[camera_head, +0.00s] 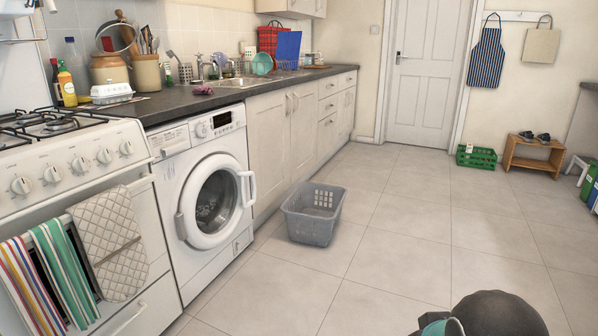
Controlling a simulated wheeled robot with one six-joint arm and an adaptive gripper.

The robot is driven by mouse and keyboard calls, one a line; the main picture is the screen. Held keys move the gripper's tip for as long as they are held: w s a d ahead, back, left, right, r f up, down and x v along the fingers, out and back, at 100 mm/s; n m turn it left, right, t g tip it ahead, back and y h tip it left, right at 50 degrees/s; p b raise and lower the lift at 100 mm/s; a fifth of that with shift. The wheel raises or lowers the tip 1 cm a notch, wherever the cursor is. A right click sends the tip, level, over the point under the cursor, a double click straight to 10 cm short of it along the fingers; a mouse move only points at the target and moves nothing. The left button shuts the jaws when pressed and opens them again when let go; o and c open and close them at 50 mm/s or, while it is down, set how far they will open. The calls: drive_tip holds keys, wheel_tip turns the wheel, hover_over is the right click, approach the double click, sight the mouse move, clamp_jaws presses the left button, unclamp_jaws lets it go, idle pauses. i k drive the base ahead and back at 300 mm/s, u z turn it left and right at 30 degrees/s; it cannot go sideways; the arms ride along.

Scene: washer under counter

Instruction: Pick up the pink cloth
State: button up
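A small crumpled pink cloth (202,90) lies on the dark countertop (185,104), near its front edge above the washer and just left of the sink. It looks tiny at this distance, so its folds cannot be made out. My gripper is not in view. A dark rounded part with a teal cap at the bottom right looks like part of my own arm, and it is far from the cloth.
A white washer (205,190) with its round door shut stands under the counter, beside a stove (75,180) with hanging towels. A grey laundry basket (313,213) sits on the floor by the cabinets. A tap and sink (232,83) are right of the cloth. The tiled floor is mostly clear.

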sight(204, 88)
drive_tip(key=i, duration=2)
drive_tip(key=u, duration=0.9)
drive_tip(key=i, duration=1.45)
drive_tip(key=u, duration=0.75)
